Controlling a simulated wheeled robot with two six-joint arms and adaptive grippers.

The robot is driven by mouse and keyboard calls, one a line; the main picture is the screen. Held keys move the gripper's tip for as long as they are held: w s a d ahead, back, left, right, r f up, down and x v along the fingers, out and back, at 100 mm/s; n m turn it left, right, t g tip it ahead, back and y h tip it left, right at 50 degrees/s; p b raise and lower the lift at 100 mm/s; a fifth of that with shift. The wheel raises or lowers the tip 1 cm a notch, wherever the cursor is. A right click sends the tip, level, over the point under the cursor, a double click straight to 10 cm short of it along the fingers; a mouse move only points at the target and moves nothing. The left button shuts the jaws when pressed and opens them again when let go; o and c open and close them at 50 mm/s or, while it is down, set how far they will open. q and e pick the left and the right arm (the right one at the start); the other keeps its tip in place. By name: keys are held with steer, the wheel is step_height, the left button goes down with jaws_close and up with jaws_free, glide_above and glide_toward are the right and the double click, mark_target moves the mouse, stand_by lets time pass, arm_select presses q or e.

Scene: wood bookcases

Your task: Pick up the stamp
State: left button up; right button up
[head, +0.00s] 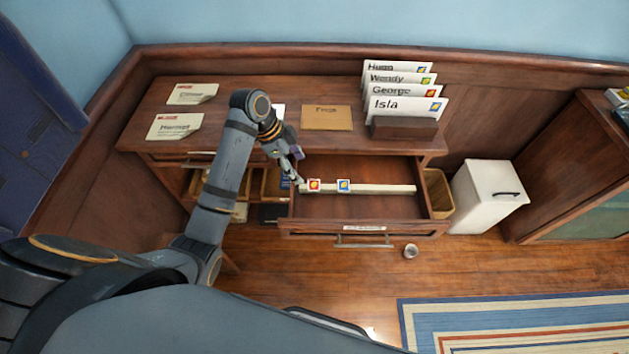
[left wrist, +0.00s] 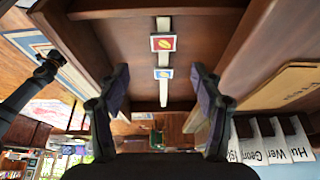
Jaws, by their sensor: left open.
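Two small square stamps lie on a pale strip inside the open drawer. The red stamp with a yellow mark (head: 314,185) is at the left, and the blue stamp (head: 344,186) is just right of it. In the left wrist view the red stamp (left wrist: 163,43) and blue stamp (left wrist: 163,73) line up along the strip. My left gripper (head: 297,178) reaches over the drawer's left end, close to the red stamp. In the left wrist view its two fingers (left wrist: 162,90) stand wide apart with nothing between them held.
The drawer (head: 365,228) is pulled out from a wooden desk (head: 245,95). On the desk are a brown envelope (head: 327,118), white letters and a holder (head: 404,128) with named envelopes.

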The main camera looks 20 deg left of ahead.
mark_target(314, 185)
arm_select(q)
steer(key=x, duration=0.3)
steer(key=shift+d, duration=0.2)
arm_select(e)
steer(key=s+a, duration=0.2)
steer(key=s, duration=0.2)
arm_select(q)
steer(key=shift+w+d+f, duration=0.1)
steer(key=shift+w+f, duration=0.1)
steer(key=shift+f, duration=0.4)
steer(key=x, duration=0.3)
steer(key=shift+w, duration=0.1)
steer(key=shift+x, duration=0.8)
steer(key=c, duration=0.8)
arm_select(e)
steer(key=w, duration=0.2)
steer(key=w+d, duration=0.1)
steer(key=shift+w+f, duration=0.1)
steer(key=shift+w, duration=0.3)
